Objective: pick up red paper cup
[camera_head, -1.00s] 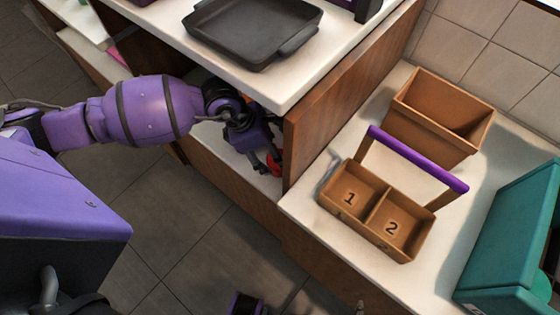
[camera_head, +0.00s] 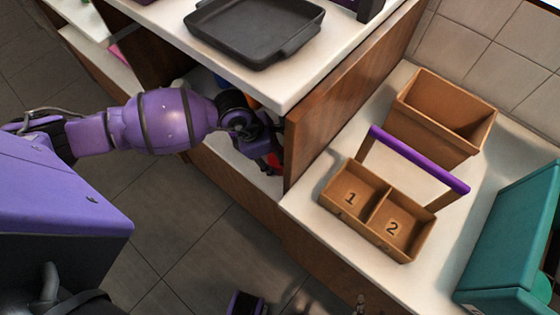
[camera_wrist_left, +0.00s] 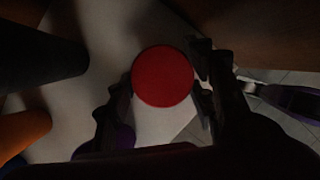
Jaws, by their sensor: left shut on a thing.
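The red paper cup (camera_head: 275,160) is in the shaded space under the left counter, mostly hidden by my left gripper (camera_head: 268,158). In the left wrist view, the red paper cup (camera_wrist_left: 163,76) shows as a round red shape between the fingers of my left gripper (camera_wrist_left: 164,84). The fingers are on both sides of it, and the gripper is shut on it. At the bottom edge of the head view, only cut-off dark and purple parts of mine show, so the right gripper's state is unclear.
A wooden side panel (camera_head: 330,115) stands just right of my left gripper, with the white counter (camera_head: 300,82) above. A black tray (camera_head: 250,25) is on top. A two-part wooden caddy (camera_head: 375,215), a brown bin (camera_head: 440,115) and a teal box (camera_head: 515,240) are on the right counter.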

